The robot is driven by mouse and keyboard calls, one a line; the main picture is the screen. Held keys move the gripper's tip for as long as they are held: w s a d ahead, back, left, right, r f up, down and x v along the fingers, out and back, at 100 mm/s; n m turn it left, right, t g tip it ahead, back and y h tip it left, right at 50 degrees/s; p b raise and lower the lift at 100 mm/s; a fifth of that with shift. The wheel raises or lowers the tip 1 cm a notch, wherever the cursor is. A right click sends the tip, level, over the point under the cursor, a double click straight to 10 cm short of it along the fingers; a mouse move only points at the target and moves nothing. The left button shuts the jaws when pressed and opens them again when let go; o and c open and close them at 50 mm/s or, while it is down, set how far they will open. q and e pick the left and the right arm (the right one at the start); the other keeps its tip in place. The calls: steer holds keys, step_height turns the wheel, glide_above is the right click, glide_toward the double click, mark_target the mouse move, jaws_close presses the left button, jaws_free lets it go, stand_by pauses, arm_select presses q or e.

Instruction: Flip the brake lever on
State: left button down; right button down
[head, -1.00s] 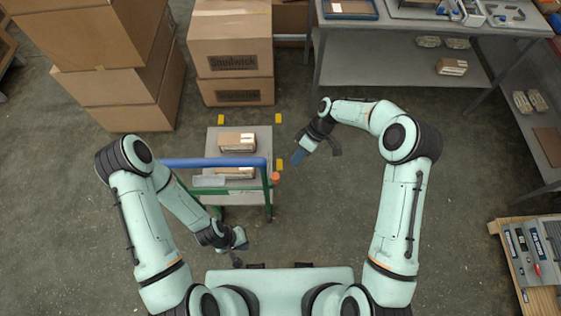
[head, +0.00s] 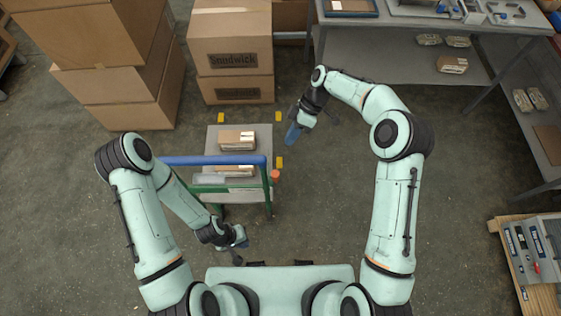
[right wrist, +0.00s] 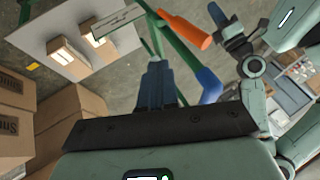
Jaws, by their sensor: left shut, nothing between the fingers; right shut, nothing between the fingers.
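The brake lever with an orange grip (head: 275,175) is at the right side of the cart, beside the end of the blue handlebar (head: 215,161). In the right wrist view the orange grip (right wrist: 186,29) stands out from the green frame, with the blue bar end (right wrist: 210,84) below it. My right gripper (head: 292,134) is shut and empty, beyond the lever and right of the cart platform. Its fingers (right wrist: 156,75) appear apart from the orange grip. My left gripper (head: 241,238) is shut and empty, on the near side of the cart.
The grey cart platform (head: 262,140) carries small cardboard boxes (head: 237,140). Yellow floor marks (head: 280,162) lie around it. Large cartons (head: 232,50) stand behind and to the left. A grey workbench (head: 400,30) is at the back right. The floor right of the cart is clear.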

mark_target(274, 178)
arm_select(q)
steer(key=shift+s+f, duration=0.4)
steer(key=shift+f, duration=0.1)
arm_select(e)
steer(key=s+a+f, duration=0.3)
steer(key=s+f, duration=0.2)
steer(key=s, duration=0.1)
steer(key=shift+a+f, duration=0.25)
steer(key=shift+f, duration=0.15)
arm_select(q)
steer(key=shift+b, duration=0.3)
arm_select(e)
steer(key=shift+s, duration=0.1)
